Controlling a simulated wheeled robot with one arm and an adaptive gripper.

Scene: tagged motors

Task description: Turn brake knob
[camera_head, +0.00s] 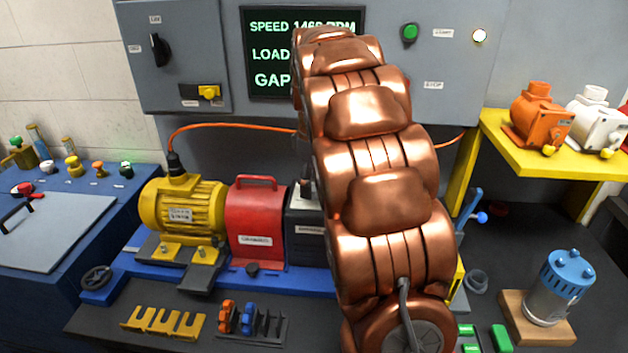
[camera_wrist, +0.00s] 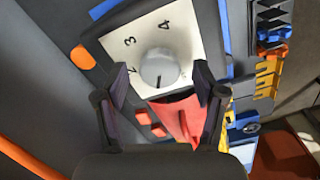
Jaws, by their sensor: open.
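In the wrist view, a round grey knob (camera_wrist: 158,68) sits on a white dial plate (camera_wrist: 185,45) marked 2, 3 and 4. A dark pointer mark on the knob faces the lower side of the picture. My gripper (camera_wrist: 162,75) is open, with one dark finger to each side of the knob. A gap shows between each finger and the knob; I cannot tell how far the fingertips are above the plate. In the head view, my copper-coloured arm hides the knob and my gripper. A dark box (camera_head: 304,240) with a label shows partly left of my arm.
A yellow motor (camera_head: 183,212) and a red guard (camera_head: 257,220) stand on a blue base left of my arm. The screen (camera_head: 268,60) is partly covered. A blue-topped motor (camera_head: 562,288) stands right; orange and white motors (camera_head: 541,118) sit on a yellow shelf.

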